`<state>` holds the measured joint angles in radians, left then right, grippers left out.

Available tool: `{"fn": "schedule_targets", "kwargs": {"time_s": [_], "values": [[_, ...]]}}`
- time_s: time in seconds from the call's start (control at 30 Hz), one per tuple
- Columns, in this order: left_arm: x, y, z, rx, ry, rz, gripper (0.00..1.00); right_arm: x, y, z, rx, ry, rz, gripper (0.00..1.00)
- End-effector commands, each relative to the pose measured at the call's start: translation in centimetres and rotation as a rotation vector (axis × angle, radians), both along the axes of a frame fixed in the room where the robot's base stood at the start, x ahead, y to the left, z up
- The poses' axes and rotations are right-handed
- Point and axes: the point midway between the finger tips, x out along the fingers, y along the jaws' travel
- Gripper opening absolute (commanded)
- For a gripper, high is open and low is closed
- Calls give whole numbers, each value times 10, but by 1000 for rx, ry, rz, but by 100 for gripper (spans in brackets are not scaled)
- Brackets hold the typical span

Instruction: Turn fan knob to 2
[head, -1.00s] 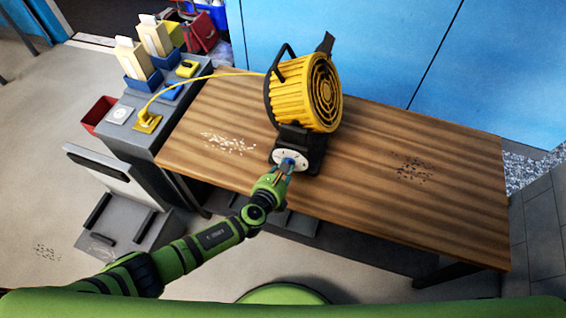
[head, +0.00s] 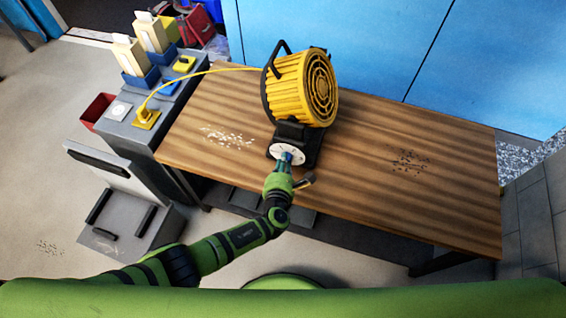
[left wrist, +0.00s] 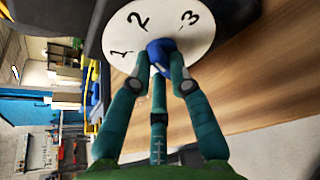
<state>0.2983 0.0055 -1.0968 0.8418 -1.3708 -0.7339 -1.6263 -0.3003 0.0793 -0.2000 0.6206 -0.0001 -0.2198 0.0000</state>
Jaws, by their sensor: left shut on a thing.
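The yellow fan (head: 301,88) stands on the wooden table with its black base toward me. A white dial (head: 283,150) is on the front of the base. In the left wrist view the dial (left wrist: 140,27) shows the numbers 1, 2 and 3. The blue knob (left wrist: 160,52) sits at the dial's lower middle. The teal fingers of my left gripper (left wrist: 162,68) are shut around the knob. It also shows in the head view, my left gripper (head: 287,165) right at the dial. The knob's pointing direction is hidden by the fingers. My right gripper is not in view.
The wooden table (head: 400,185) is mostly clear, with scattered light and dark specks. A yellow cord (head: 205,73) runs from the fan to a yellow outlet (head: 146,117) on the grey cabinet at left. A blue wall (head: 350,40) stands behind the table.

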Motion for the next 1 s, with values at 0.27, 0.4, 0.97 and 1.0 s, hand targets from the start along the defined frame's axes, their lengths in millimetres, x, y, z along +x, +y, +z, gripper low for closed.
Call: {"fn": "schedule_targets", "kwargs": {"time_s": [0.27, 0.4, 0.97, 1.0], "values": [[-2, 1, -3, 24, 0, -2, 0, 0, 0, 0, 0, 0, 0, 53], [-2, 1, -4, 23, 0, -1, 0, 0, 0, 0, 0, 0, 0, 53], [-2, 1, -1, 20, -4, 0, 44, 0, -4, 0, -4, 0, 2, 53], [-3, 1, -1, 19, -4, 1, 44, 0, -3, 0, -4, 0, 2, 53]]}}
